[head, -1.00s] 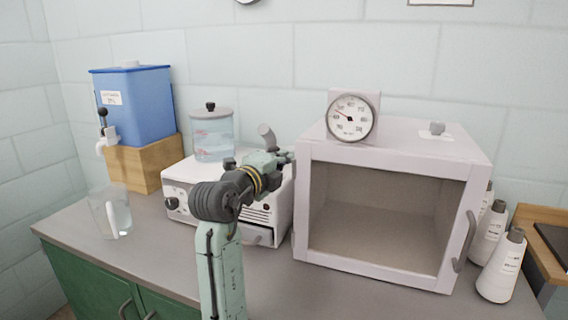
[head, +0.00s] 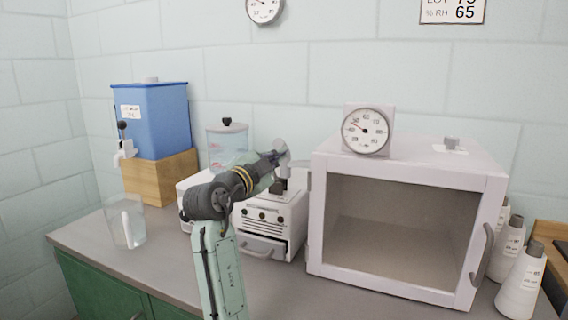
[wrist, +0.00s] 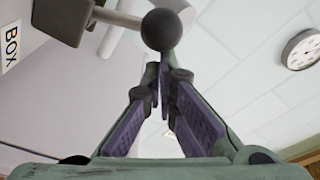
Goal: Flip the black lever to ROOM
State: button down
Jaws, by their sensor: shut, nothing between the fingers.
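In the wrist view, a black ball knob (wrist: 162,30) shows just beyond my fingertips; it appears to be the end of the black lever. Whether the fingers touch it I cannot tell. A label reading BOX (wrist: 11,46) is at the left edge; no ROOM label is in view. My gripper (wrist: 163,78) is shut and empty, pointing up toward the knob. In the head view, my gripper (head: 284,154) is above the white machine (head: 262,215), left of the chamber. The lever there is hidden or blends in with my gripper.
A white chamber (head: 318,215) with a dial (head: 366,131) on top stands close right of my gripper. A clear jar (head: 226,143) is behind my arm. A blue tank (head: 160,115) on a wooden block and a glass (head: 125,222) are at left. White bottles (head: 522,284) stand at right.

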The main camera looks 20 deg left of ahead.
jog(key=shift+a+b, duration=0.3)
jog(key=shift+a, duration=0.35)
jog(key=shift+s, duration=0.1)
dwell(0.4)
